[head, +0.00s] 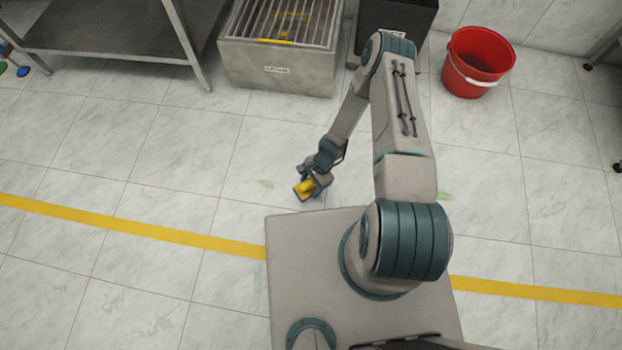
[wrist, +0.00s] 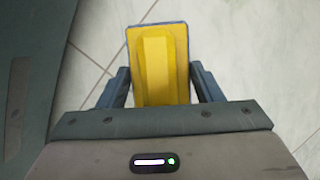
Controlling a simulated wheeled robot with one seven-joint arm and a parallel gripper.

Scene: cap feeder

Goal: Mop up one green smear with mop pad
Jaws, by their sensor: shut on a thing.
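The mop pad (wrist: 158,65) is yellow with a dark blue edge. My gripper (wrist: 158,88) is shut on it, with one finger at each side. In the head view the yellow mop pad (head: 305,188) is in my gripper (head: 312,180), low over the floor in front of my base; I cannot tell whether it touches the tiles. A faint green smear (head: 265,184) lies on the floor a little left of the pad. Another green smear (head: 445,197) lies to the right of my arm, partly close behind it. No smear shows in the wrist view.
A grated box (head: 275,70) with a label stands at the back, beside a dark bin (head: 405,18). A red bucket (head: 475,65) stands at the back right. A metal table (head: 110,35) is at the back left. A yellow line (head: 130,228) crosses the floor. The floor left is clear.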

